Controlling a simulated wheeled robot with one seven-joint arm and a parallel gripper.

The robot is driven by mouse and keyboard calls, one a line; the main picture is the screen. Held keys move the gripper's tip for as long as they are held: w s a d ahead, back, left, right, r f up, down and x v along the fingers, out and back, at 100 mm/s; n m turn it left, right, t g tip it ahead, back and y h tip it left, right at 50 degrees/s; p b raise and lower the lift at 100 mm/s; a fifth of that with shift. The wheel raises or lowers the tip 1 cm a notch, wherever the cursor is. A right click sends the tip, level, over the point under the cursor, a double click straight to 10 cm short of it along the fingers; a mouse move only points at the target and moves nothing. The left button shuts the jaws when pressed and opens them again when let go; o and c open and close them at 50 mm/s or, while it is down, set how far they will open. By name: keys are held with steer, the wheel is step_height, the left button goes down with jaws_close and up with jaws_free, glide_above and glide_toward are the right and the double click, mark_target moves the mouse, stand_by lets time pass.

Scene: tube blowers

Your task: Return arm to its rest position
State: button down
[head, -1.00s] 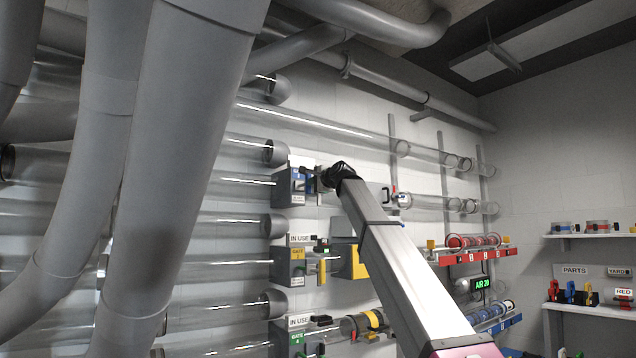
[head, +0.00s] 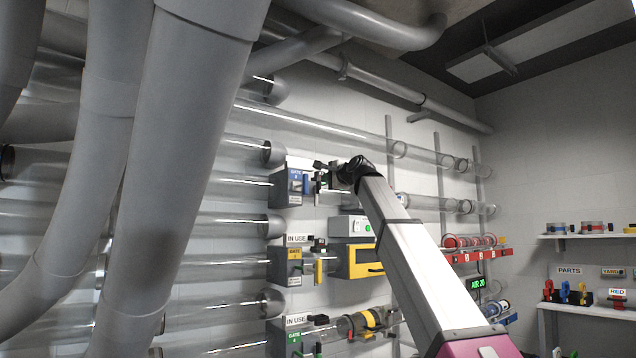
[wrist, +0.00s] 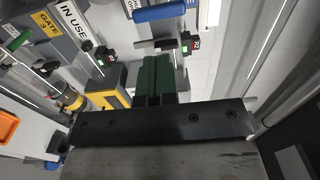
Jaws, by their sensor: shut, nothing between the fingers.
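My gripper (head: 326,176) is in front of the wall in the head view, at the end of my raised arm. Its fingers point left toward the blue gate box (head: 287,187); I cannot tell how wide the gap is. In the wrist view my gripper (wrist: 164,62) shows its two dark green fingers side by side, shut, with nothing between them. A blue handle (wrist: 160,13) shows beyond the fingertips.
Below are the yellow gate box (head: 288,266) with an "IN USE" sign and the green gate box (head: 288,338). Large grey pipes (head: 185,150) fill the left. Clear tubes run along the wall. Shelves (head: 590,308) with parts stand at right.

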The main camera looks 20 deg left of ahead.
steer(key=w+d+f+n+g+h, duration=0.1)
steer(key=d+f+h, duration=0.4)
steer(key=f, duration=1.4)
steer(key=w+d+f+n+g+h, duration=0.15)
steer(key=d+f, duration=0.85)
steer(key=f, duration=1)
steer(key=w+d+f+n+g+h, duration=0.15)
steer(key=d+f, duration=0.55)
steer(key=f, duration=1.2)
steer(key=s+d+f+g+h, duration=0.1)
steer(key=s+d+f, duration=0.3)
steer(key=f, duration=0.3)
steer(key=s+d+f+n+g+h, duration=0.1)
steer(key=s+d+f, duration=0.25)
steer(key=f, duration=0.35)
steer(key=s+d+f+g+h, duration=0.1)
steer(key=s+d+f, duration=0.3)
steer(key=f, duration=0.4)
steer(key=s+d+f+n+g+h, duration=0.1)
steer(key=s+d+f+g, duration=0.1)
steer(key=s+d+f, duration=0.3)
steer(key=s+d+f+n+g+h, duration=0.1)
steer(key=s+d+f, duration=0.4)
steer(key=s+f, duration=0.6)
steer(key=shift+s+d+n+g+h, duration=0.15)
steer(key=shift+s+n+g+h, duration=0.25)
steer(key=shift+s+g, duration=0.55)
